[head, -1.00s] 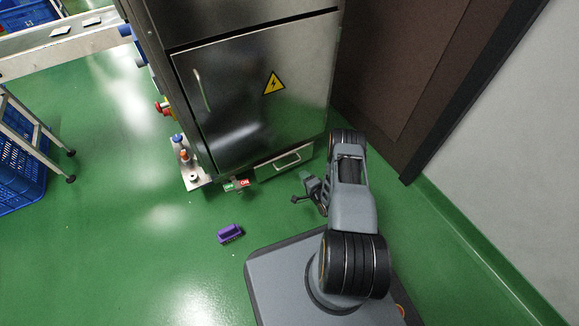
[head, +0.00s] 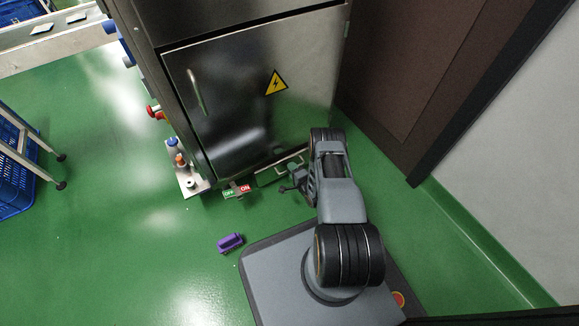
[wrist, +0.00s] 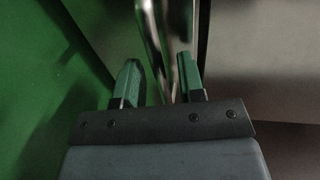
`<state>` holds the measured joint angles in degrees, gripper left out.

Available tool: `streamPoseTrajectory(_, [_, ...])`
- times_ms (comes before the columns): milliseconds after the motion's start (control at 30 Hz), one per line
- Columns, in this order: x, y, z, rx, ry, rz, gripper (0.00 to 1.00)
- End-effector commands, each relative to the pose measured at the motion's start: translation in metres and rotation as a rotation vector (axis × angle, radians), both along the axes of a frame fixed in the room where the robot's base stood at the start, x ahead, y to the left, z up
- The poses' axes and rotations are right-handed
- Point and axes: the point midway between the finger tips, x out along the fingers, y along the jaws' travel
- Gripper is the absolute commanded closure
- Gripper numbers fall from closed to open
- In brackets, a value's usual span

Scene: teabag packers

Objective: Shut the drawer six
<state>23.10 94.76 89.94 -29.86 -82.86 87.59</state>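The drawer (head: 265,178) is a low metal front with a bar handle (head: 291,164) at the foot of the steel cabinet. No number is readable on it, and I cannot tell how far out it stands. My gripper (head: 287,188) is just in front of it, at the handle, and my arm hides the drawer's right part. In the wrist view my gripper (wrist: 160,80) has its two green-grey fingers apart. The shiny handle bar (wrist: 158,35) runs between or just beyond them; contact is not clear.
A purple brush-like object (head: 230,242) lies on the green floor. A brown door (head: 385,85) and pale wall are at the right.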

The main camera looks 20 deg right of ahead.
Motion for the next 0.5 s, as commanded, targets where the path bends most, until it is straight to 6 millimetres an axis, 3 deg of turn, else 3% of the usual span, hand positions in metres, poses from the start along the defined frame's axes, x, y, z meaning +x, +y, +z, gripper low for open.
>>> streamPoseTrajectory(467, [0.0019, -0.0067, -0.0017, 0.0, 0.001, -0.015, 0.64])
streamPoseTrajectory(500, [0.0019, -0.0067, -0.0017, 0.0, 0.001, -0.015, 0.68])
